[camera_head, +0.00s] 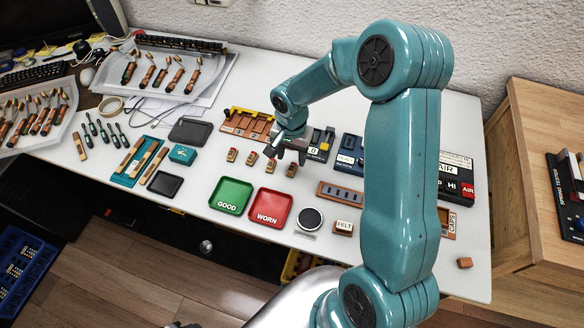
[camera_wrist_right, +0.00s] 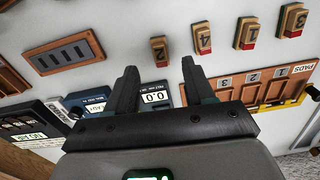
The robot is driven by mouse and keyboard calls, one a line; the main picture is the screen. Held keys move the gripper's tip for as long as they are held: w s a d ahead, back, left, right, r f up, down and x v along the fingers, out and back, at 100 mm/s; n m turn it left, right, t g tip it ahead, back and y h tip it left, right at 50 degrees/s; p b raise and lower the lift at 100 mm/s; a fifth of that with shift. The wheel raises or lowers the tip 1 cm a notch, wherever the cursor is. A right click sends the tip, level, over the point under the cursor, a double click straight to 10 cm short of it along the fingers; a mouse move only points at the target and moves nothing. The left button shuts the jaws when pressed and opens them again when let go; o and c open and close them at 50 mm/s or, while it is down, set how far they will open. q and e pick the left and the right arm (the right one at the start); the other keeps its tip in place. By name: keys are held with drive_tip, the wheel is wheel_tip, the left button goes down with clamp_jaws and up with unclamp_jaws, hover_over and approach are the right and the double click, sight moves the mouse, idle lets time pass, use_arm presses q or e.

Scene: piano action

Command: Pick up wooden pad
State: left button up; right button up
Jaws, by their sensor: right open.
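Several small wooden pads stand in a row on the white table, with numbered faces. In the head view, one pad (camera_head: 291,170) is nearest my right gripper (camera_head: 289,150), and another pad (camera_head: 232,155) is at the left end. In the wrist view, the pad marked 2 (camera_wrist_right: 159,50) lies beyond the gap between the fingertips, and the pad marked 4 (camera_wrist_right: 203,38) is to its right. My right gripper (camera_wrist_right: 159,68) is open and empty, apart from the pads. The orange-brown pad rack (camera_head: 240,122) with numbered slots is behind the row.
Green GOOD (camera_head: 231,196) and red WORN (camera_head: 270,207) trays lie in front of the pads. A slotted brown holder (camera_head: 341,195) is to the right. A digital gauge (camera_wrist_right: 155,97) sits beside the rack. A brown block (camera_head: 464,263) lies near the table's right edge.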

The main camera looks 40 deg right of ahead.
sight(292, 168)
wheel_tip(292, 168, down, 5)
drive_tip(key=shift+p, duration=0.3)
clamp_jaws()
